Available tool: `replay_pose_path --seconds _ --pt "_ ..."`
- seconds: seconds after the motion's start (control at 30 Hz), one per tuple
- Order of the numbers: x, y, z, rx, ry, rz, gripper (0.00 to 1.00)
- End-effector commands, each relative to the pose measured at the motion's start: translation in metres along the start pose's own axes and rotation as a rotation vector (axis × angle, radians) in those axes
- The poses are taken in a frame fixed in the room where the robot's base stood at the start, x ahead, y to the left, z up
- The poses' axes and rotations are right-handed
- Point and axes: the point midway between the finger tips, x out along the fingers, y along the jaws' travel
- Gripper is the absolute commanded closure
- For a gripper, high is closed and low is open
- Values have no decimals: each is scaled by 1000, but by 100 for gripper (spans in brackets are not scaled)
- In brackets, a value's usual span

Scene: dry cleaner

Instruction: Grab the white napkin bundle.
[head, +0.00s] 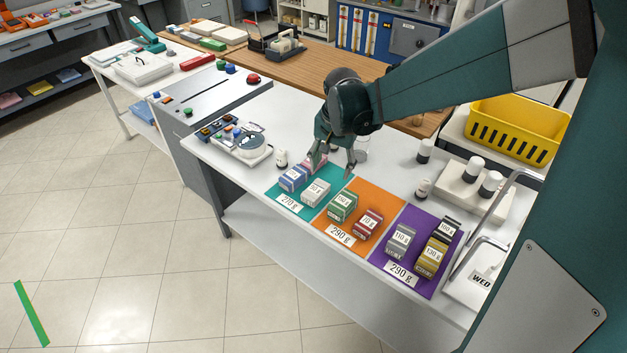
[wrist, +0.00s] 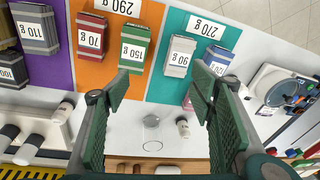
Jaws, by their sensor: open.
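The white napkin bundle (head: 316,192), labelled 90 g, lies on the teal mat (head: 333,175) marked 270 g. In the wrist view the bundle (wrist: 179,56) is ahead of the gap between the fingers, apart from both. A blue bundle (head: 293,178) lies beside it to the left, and a pink bundle (head: 318,159) lies behind, partly hidden by a finger. My gripper (head: 331,168) is open and empty, above the back part of the teal mat. In the wrist view my gripper (wrist: 160,84) has its fingers wide apart; the right fingertip overlaps the pink bundle (wrist: 198,103).
Green (head: 342,205) and red (head: 368,222) bundles lie on the orange mat to the right. Grey (head: 401,240), gold and dark bundles lie on the purple mat. A small bottle (head: 281,158) and a clear glass (head: 361,149) stand near my gripper. A scale (head: 241,146) is left.

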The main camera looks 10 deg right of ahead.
Motion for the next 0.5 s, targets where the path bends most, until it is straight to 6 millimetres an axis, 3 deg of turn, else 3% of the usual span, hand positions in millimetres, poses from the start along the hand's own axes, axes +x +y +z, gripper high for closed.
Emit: replay_pose_path --seconds 0.5 --pt "72 -41 -21 125 -79 70 45"
